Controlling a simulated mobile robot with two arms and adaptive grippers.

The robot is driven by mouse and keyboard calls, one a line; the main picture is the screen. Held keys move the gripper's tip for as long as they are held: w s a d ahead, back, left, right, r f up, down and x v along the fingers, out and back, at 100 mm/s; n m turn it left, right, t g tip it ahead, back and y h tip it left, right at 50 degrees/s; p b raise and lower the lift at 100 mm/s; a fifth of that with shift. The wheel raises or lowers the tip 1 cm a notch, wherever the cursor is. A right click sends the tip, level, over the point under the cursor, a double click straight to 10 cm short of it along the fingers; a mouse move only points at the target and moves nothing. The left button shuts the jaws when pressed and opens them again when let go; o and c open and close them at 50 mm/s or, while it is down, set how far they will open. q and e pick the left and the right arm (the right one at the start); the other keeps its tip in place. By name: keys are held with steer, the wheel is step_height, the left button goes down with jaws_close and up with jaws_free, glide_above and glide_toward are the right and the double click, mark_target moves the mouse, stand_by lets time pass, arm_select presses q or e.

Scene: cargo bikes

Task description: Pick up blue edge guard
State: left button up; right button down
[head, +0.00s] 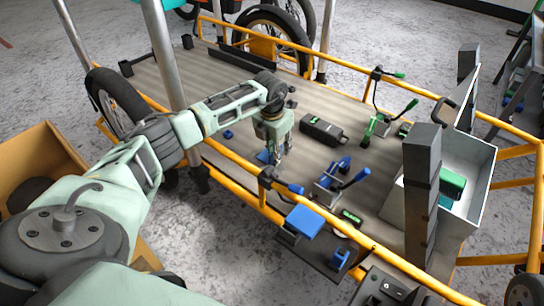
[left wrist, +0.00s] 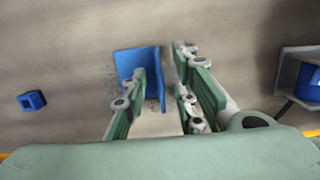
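The blue edge guard (left wrist: 130,62) is a small L-shaped piece on the grey-brown cargo bed. In the head view the blue edge guard (head: 263,157) shows just beside the fingertips, partly hidden by the gripper. My left gripper (head: 276,155) points down over the bed. In the left wrist view my left gripper (left wrist: 163,75) has its fingers apart, with the guard's upright flange in the gap between them. The left finger overlaps part of the guard in that view. I cannot tell whether it touches. My right gripper is not in view.
A small blue block (head: 228,134) lies left of the gripper. A black tool (head: 322,130), a blue clamp (head: 340,178) and a green clamp (head: 378,127) stand to the right. Orange rails (head: 235,160) edge the bed. A grey bin (head: 470,165) sits at the right.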

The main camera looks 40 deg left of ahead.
arm_select(q)
steer(key=shift+c, duration=0.6)
jaws_close()
